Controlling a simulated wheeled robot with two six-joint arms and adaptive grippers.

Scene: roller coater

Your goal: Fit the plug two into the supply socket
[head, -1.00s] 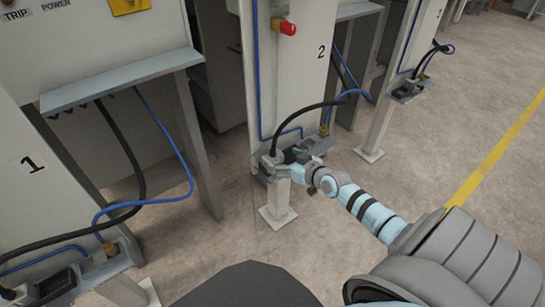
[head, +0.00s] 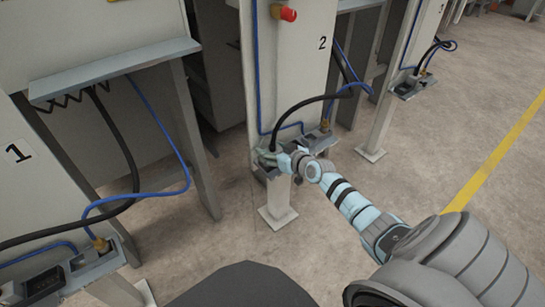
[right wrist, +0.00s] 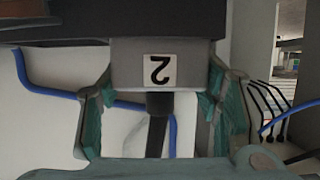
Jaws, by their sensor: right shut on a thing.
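Plug two is a grey block with an upside-down "2" label (right wrist: 160,69) in the right wrist view, with a black cable (right wrist: 157,135) running from it. My right gripper (right wrist: 160,92) is shut on it, one green-grey finger on each side. In the head view my right gripper (head: 270,157) is low at the column marked 2, and the plug's cable (head: 302,104) arches up to the right. The supply socket is mostly hidden there behind my gripper. A dark housing (right wrist: 215,22) lies against the plug's far end in the wrist view; how far the plug is seated I cannot tell. My left gripper is not in view.
The column marked 2 (head: 290,70) stands behind my gripper, with a blue hose (head: 260,85) and a red knob (head: 288,14). A brass fitting (head: 325,126) is on the bracket to the right. Station 1 (head: 18,153) is at left. Open floor (head: 420,150) lies to the right.

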